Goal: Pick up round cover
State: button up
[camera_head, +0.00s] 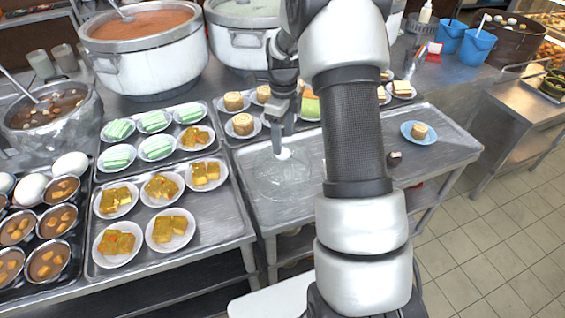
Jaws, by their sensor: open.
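The round cover (284,183) is a clear, shallow disc or dome with a small white knob at its middle. It lies on the bare metal top of the steel counter in the middle of the camera_head view, left of my arm. My gripper (279,148) points down right at the white knob, with a fingertip beside or over it. The gripper is open. I cannot tell whether the fingers touch the knob, as one finger is mostly hidden.
Trays of small plates with cakes (116,198) stand close on the left. Plates of round pastries (242,124) sit just behind the cover. Large stockpots (147,55) stand at the back.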

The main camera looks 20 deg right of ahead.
aim_at(283, 152)
notch_tip(283, 152, down, 5)
jog(key=shift+w+f, duration=0.1)
jog(key=shift+c, duration=0.4)
grip_shut()
